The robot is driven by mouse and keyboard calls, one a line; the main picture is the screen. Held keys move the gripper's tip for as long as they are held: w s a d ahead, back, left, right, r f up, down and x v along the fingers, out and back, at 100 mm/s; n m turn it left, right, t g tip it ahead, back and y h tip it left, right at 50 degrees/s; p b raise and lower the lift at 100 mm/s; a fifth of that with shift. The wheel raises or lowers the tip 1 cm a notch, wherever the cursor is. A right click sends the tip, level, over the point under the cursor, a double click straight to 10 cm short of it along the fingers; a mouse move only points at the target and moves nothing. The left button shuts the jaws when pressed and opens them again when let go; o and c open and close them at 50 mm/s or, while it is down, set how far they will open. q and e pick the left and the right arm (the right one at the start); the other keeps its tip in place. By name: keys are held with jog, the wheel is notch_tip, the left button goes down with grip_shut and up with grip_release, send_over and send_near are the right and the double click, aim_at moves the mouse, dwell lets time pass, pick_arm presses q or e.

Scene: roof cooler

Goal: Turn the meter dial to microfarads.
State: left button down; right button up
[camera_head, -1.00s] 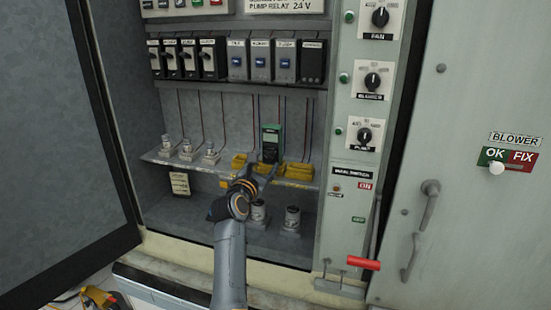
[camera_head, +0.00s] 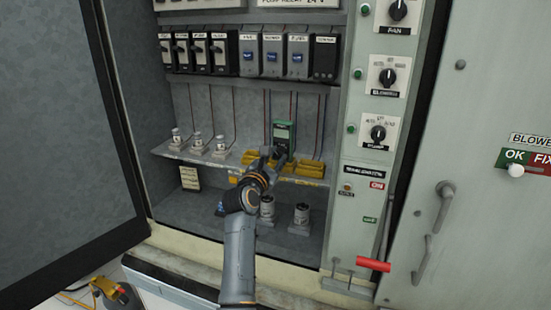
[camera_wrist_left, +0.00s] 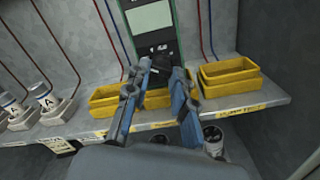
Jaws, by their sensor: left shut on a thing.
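The green meter (camera_head: 284,132) stands upright on the shelf inside the cabinet. In the left wrist view the meter (camera_wrist_left: 151,18) shows its pale screen and dark face. My left gripper (camera_head: 270,154) is at the lower front of the meter. In the left wrist view the left gripper (camera_wrist_left: 162,82) has its two blue-grey fingers on either side of the black meter dial (camera_wrist_left: 158,97) and is shut on it. The dial's pointer and markings are too small and covered to read. My right gripper is in neither view.
Yellow bins (camera_wrist_left: 232,76) stand on the shelf beside the meter. Capacitors (camera_head: 220,145) stand at the shelf's left, and more cans (camera_head: 301,213) stand below. The cabinet's open door (camera_head: 60,120) is at left; a red-handled lever (camera_head: 373,264) is at right.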

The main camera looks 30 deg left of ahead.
pick_arm(q)
jog(key=shift+m, duration=0.4)
jog(key=m+p, duration=0.2)
jog(key=m, duration=0.6)
jog(key=m+p, duration=0.2)
jog(key=m, duration=0.6)
jog(key=shift+a+r+m, duration=0.1)
jog(key=shift+r+m, duration=0.1)
jog(key=shift+m, duration=0.1)
jog(key=m, duration=0.4)
jog(key=shift+r+p, duration=0.1)
jog(key=shift+p, duration=0.3)
jog(key=shift+m, duration=0.9)
jog(key=c, duration=1.1)
grip_release()
